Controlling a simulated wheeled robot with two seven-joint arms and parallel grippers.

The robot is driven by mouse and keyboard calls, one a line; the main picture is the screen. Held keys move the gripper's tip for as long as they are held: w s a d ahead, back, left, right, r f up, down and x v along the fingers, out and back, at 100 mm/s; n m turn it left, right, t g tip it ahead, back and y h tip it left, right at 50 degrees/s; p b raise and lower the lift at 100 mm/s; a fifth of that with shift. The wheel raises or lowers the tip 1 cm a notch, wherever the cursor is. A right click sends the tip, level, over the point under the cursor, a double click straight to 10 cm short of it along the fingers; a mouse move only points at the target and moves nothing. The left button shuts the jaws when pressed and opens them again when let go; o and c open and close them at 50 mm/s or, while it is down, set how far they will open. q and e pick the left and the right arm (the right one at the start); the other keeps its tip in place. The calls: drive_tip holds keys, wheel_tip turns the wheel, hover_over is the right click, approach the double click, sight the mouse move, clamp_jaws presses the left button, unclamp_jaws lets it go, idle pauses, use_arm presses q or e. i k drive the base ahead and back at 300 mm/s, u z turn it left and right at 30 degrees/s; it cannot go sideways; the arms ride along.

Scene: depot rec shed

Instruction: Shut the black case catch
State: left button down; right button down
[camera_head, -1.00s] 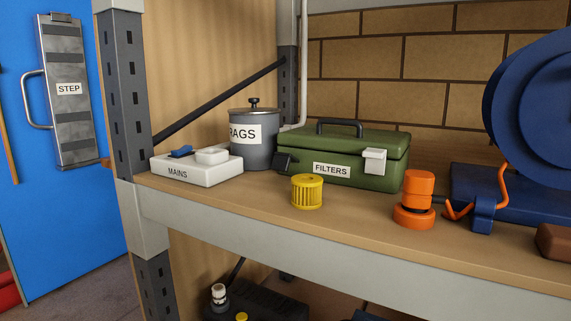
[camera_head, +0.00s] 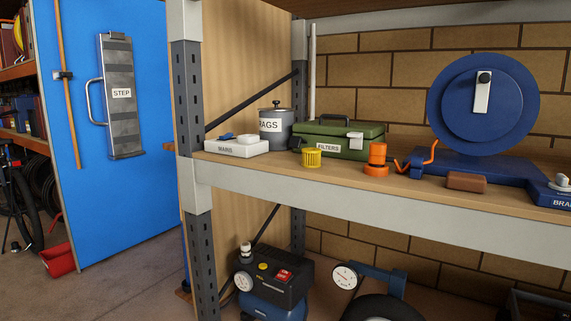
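The green case (camera_head: 371,148) labelled FILTERS stands on the wooden shelf, lid down, with a dark handle on top. Its black catch (camera_head: 296,143) is at the left end of the front and appears to stick out from the case; it is too small to be sure of its exact position. A white catch (camera_head: 355,141) is at the right of the front and looks flat against it. Neither of my grippers is in view.
On the shelf (camera_head: 390,186) stand the MAINS box (camera_head: 238,150), RAGS pot (camera_head: 277,137), yellow filter (camera_head: 312,158), orange knob piece (camera_head: 377,152), brown block (camera_head: 466,182) and blue reel (camera_head: 460,110). A grey upright (camera_head: 191,120) bounds the shelf at left.

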sight(295, 142)
drive_tip(key=z, duration=0.9)
drive_tip(key=i, duration=1.05)
drive_tip(key=u, duration=0.45)
drive_tip(key=i, duration=0.9)
drive_tip(key=u, duration=0.7)
